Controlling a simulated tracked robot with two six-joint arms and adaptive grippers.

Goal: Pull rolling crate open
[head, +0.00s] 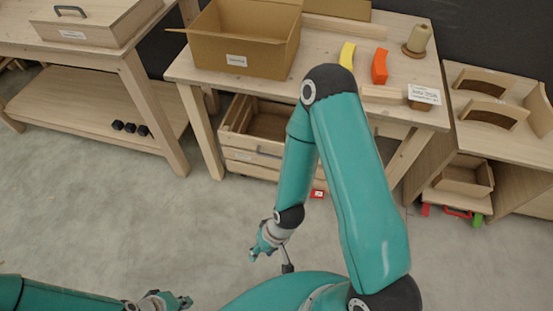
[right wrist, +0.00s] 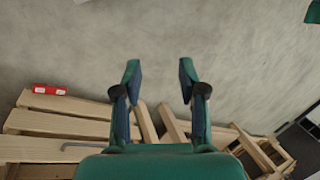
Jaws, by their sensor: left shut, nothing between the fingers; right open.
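The wooden rolling crate (head: 243,168) stands under the middle table, with slatted sides and an open top. A grey bar handle (head: 268,153) sits on its front, partly hidden by my right arm; a grey bar also shows in the right wrist view (right wrist: 85,144). My right gripper (head: 262,250) hangs in front of the crate, apart from it. In the right wrist view its two fingers (right wrist: 160,76) are spread and empty over bare floor, with the slats at the bottom. My left gripper (head: 184,302) is shut and empty at the bottom left.
A cardboard box (head: 225,52), yellow and red blocks and a cone spool (head: 418,40) are on the table. A small red object (head: 318,193) is by the crate's front right. Table legs flank the crate.

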